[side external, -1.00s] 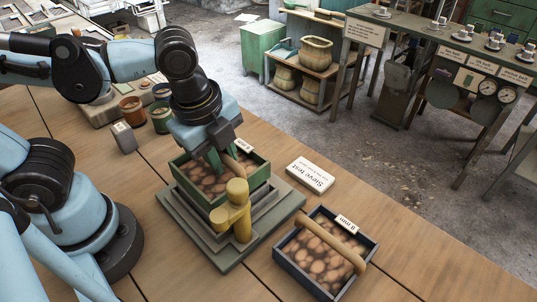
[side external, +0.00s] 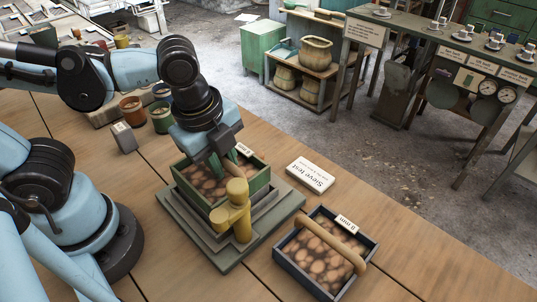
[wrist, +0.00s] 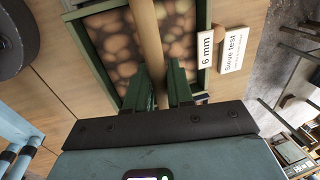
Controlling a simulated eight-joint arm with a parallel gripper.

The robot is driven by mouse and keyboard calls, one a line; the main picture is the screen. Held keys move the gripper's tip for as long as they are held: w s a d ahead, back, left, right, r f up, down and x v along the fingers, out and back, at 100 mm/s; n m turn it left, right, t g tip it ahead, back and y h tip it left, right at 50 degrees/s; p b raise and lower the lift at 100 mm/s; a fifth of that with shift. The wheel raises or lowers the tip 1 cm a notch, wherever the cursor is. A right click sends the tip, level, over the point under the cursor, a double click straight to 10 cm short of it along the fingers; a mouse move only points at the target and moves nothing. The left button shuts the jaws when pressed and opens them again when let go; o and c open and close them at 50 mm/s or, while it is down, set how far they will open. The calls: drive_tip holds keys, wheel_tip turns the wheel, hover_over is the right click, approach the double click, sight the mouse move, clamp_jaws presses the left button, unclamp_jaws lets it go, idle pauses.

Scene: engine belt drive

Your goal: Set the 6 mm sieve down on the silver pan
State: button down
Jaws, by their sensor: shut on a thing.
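The 6 mm sieve (side external: 191,193) is a green box with a round-spotted brown bottom, a wooden bar handle and a white label. My gripper (side external: 223,163) is shut on its handle from above. In the wrist view the handle (wrist: 147,42) runs up between my green fingers (wrist: 160,94), beside the "6 mm" label (wrist: 205,48). The sieve looks level, directly over a grey stepped stack (side external: 196,222), which I take to include the silver pan. The sieve hides most of it, and I cannot tell whether they touch.
A yellow post with a knob (side external: 238,212) stands close against the sieve's front side. A dark 8 mm sieve (side external: 318,262) with a wooden handle stands to the right. A white "Sieve test" block (side external: 310,174) lies behind it. Small pots (side external: 132,109) stand at the back left.

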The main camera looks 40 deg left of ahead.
drive_tip(key=c, duration=0.9)
unclamp_jaws()
drive_tip(key=shift+o, duration=0.3)
drive_tip(key=o, duration=0.5)
drive_tip(key=shift+r, duration=0.1)
drive_tip(key=shift+r, duration=4.45)
